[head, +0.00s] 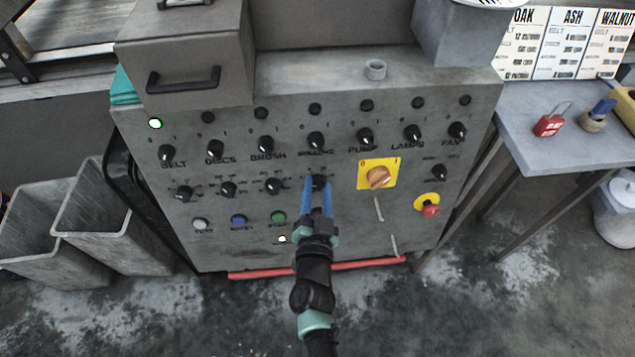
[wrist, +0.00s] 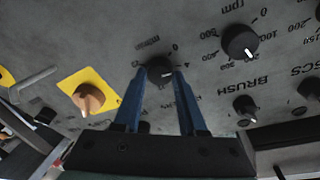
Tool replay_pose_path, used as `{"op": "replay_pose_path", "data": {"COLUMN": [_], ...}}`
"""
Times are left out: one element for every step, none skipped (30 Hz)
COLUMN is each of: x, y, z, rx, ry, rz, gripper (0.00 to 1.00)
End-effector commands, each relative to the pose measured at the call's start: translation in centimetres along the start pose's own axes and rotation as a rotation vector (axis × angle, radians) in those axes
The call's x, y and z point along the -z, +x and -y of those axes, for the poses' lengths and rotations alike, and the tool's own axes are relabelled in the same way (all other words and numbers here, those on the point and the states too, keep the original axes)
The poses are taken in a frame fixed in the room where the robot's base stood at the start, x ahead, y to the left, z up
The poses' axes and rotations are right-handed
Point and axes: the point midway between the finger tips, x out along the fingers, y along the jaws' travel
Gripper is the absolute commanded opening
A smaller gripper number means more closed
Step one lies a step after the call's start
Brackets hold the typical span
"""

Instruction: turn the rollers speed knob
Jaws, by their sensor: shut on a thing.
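The rollers speed knob (head: 319,181) is a black dial in the second row of the grey panel, below the upper knob labelled ROLLERS (head: 315,139). In the wrist view the speed knob (wrist: 159,68) has a printed scale with "m/min", and a light pointer mark shows on its lower right. My gripper (head: 318,188) reaches up to it from below. Its two blue fingers are shut on the knob, one on each side, as the wrist view also shows (wrist: 160,76). The fingers hide part of the dial and its scale in the head view.
A yellow plate with an orange rotary switch (head: 378,177) is just right of the knob. The brush rpm knob (wrist: 240,41) is a neighbour on the other side. A red emergency button (head: 431,210) is further right. Coloured push buttons, including a green one (head: 279,217), lie lower left.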

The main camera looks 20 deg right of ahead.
Motion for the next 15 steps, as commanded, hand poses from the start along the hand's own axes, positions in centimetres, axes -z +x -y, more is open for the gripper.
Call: {"op": "replay_pose_path", "data": {"x": [0.21,0.18,0.15,0.15,0.15,0.14,0.13,0.12,0.09,0.08,0.06,0.04,0.03,0.02,0.01], "y": [-0.04,-0.04,-0.04,-0.04,-0.04,-0.03,-0.03,-0.03,-0.02,-0.02,-0.02,-0.02,-0.02,-0.01,-0.01], "z": [0.14,0.12,0.08,0.07,0.06,0.05,0.04,0.03,0.02,0.01,0.0,-0.01,-0.02,-0.02,-0.03], "rx": [-0.005,-0.008,-0.012,-0.014,-0.016,-0.019,-0.02,-0.022,-0.024,-0.025,-0.026,-0.027,-0.027,-0.028,-0.028], "ry": [0.025,0.042,0.06,0.074,0.087,0.101,0.111,0.12,0.129,0.135,0.14,0.146,0.15,0.153,0.156], "rz": [0.003,0.004,0.005,0.005,0.006,0.006,0.007,0.007,0.008,0.008,0.009,0.009,0.01,0.01,0.01], "gripper": [0.0,0.0,0.0,0.0,0.0,0.0,0.0,0.0,0.0,0.0,0.0,0.0,0.0,0.0,0.0]}}
